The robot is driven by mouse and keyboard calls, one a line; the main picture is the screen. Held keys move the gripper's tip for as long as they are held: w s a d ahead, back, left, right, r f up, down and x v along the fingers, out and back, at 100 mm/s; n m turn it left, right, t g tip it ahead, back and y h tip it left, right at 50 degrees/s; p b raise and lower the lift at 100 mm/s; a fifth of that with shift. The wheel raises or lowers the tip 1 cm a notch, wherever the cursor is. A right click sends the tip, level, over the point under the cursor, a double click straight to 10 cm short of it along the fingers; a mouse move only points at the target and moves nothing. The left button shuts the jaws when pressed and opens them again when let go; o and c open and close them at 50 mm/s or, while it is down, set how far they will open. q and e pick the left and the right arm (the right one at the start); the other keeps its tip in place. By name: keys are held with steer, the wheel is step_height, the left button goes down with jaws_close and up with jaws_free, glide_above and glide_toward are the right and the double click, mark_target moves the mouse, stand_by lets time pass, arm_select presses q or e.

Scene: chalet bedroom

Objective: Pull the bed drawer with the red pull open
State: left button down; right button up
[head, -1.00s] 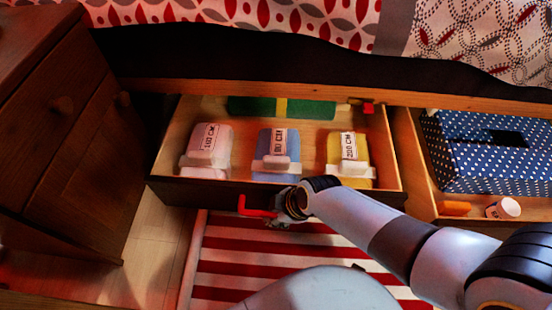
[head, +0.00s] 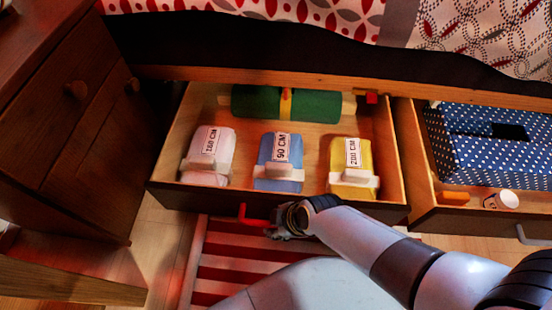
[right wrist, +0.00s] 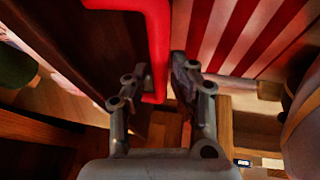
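The bed drawer with the red pull (head: 180,186) stands well out from under the bed, its inside in view. The red pull (head: 246,216) sticks out from its dark front; in the right wrist view the pull (right wrist: 155,45) passes between the fingers. My right gripper (head: 276,224) is at the pull's right end. In the right wrist view the gripper (right wrist: 160,85) has a finger close on each side of the pull and appears shut on it. My left gripper is not in view.
The drawer holds a pink (head: 208,152), a blue (head: 279,176) and a yellow bundle (head: 350,175), and a green roll (head: 310,105). Another open drawer (head: 440,217) at right holds a dotted blue box (head: 490,165). A wooden cabinet (head: 70,130) stands left. A striped rug (head: 215,260) lies below.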

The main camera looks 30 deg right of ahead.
steer(key=shift+o, duration=1.3)
steer(key=shift+r, duration=0.1)
steer(key=v, duration=1.1)
steer(key=shift+s+r, duration=0.2)
steer(key=shift+r, duration=0.15)
steer(key=shift+d, duration=0.15)
